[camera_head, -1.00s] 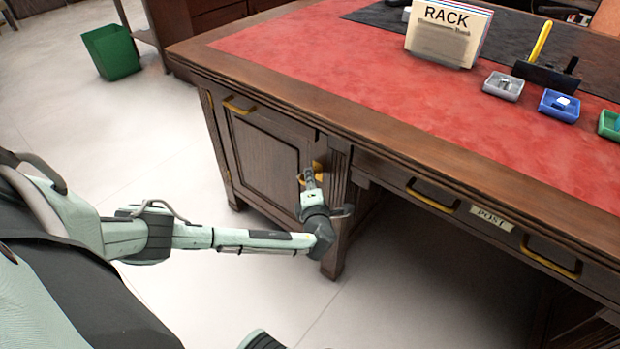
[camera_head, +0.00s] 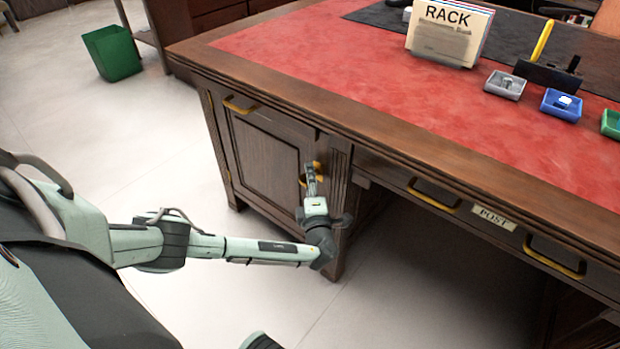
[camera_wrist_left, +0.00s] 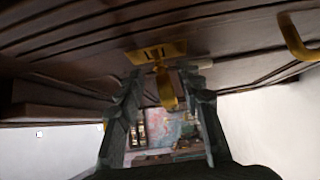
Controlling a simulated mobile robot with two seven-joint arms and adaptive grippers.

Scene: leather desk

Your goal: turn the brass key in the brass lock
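The brass lock (camera_wrist_left: 158,52) is a plate on the dark wooden cabinet front, at the top middle of the left wrist view. The brass key (camera_wrist_left: 166,88) sticks out of it toward my camera. My left gripper (camera_wrist_left: 161,77) has one finger on each side of the key, with gaps showing between the fingers and the key. In the head view, my left gripper (camera_head: 311,178) is at the right edge of the cabinet door, largely covering the brass parts there. My right gripper is in neither view.
The desk (camera_head: 420,120) has a red leather top, with a card rack (camera_head: 448,33) and small trays (camera_head: 561,105) on it. A brass drawer pull (camera_wrist_left: 298,38) is to the right of the lock. A green bin (camera_head: 112,53) stands on the open floor at the back left.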

